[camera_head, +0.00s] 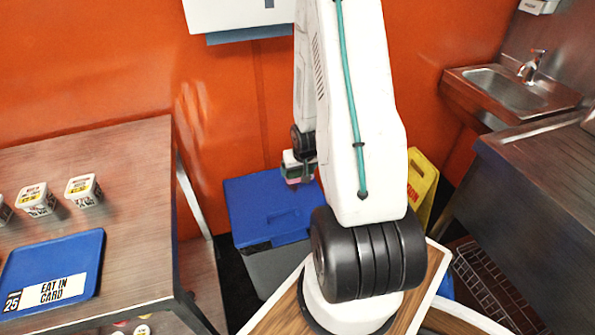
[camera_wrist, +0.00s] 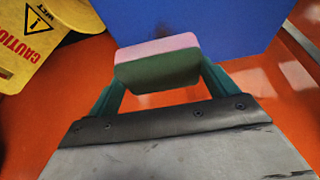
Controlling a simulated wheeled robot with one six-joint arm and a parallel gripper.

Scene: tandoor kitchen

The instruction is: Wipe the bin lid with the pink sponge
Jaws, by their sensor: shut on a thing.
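The bin has a blue lid (camera_head: 262,205) on a grey body (camera_head: 275,265), standing on the floor in the middle of the head view. My gripper (camera_head: 299,168) is over the lid's upper right part, partly hidden by my arm. In the wrist view my gripper (camera_wrist: 158,80) is shut on the sponge (camera_wrist: 158,48), which has a pink side and a dark green side. The blue lid (camera_wrist: 230,22) shows beyond the sponge. I cannot tell whether the sponge touches the lid.
A yellow caution sign (camera_head: 421,188) stands right of the bin. A steel table (camera_head: 120,165) with a blue tray (camera_head: 85,250) and several small tubs (camera_head: 83,190) is at left. A sink (camera_head: 505,90) and steel counter (camera_head: 540,165) are at right. An orange wall (camera_head: 100,60) is behind.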

